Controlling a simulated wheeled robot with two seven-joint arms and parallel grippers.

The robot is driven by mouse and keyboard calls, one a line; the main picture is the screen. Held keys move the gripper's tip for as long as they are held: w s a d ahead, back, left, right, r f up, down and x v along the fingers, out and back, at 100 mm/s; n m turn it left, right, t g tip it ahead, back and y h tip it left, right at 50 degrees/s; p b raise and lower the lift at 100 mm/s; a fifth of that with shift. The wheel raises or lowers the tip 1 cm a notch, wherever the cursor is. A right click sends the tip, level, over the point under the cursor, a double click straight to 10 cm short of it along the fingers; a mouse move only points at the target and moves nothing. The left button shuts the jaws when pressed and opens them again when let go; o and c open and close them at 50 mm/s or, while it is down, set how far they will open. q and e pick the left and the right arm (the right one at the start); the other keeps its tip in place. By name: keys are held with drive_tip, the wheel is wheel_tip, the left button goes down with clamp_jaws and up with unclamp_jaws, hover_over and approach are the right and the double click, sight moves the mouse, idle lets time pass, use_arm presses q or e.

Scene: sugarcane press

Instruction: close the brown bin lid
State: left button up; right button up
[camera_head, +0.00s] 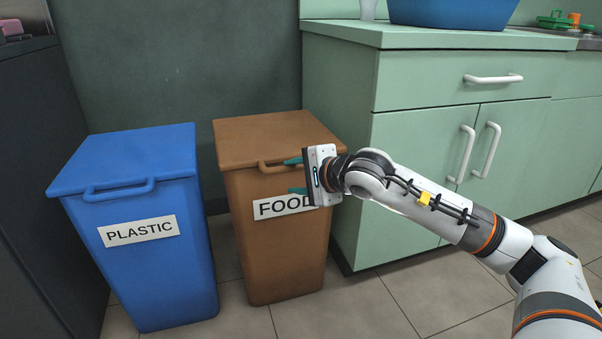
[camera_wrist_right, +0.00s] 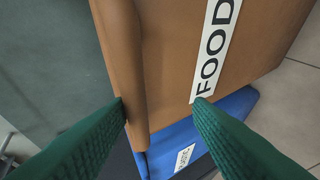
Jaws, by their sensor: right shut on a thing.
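The brown bin (camera_head: 288,245) with the FOOD label stands in front of the wall, right of the blue bin. Its brown lid (camera_head: 265,135) lies down flat over the bin top, with a loop handle at its front edge. My right gripper (camera_head: 295,176) is at the lid's front right, its green fingers apart, one at the lid's edge and one by the label. In the right wrist view the fingers (camera_wrist_right: 161,100) straddle the lid's rim (camera_wrist_right: 125,70) and the bin front. It is shut on the lid, though the exact contact is hard to see. My left gripper is out of view.
A blue bin (camera_head: 150,255) labelled PLASTIC, its lid down, stands close on the left. A green cabinet (camera_head: 430,140) with white handles stands close on the right, a blue tub (camera_head: 455,12) on its counter. Tiled floor (camera_head: 345,305) is free in front.

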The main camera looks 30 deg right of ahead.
drive_tip(key=v, duration=1.2)
idle(0.6)
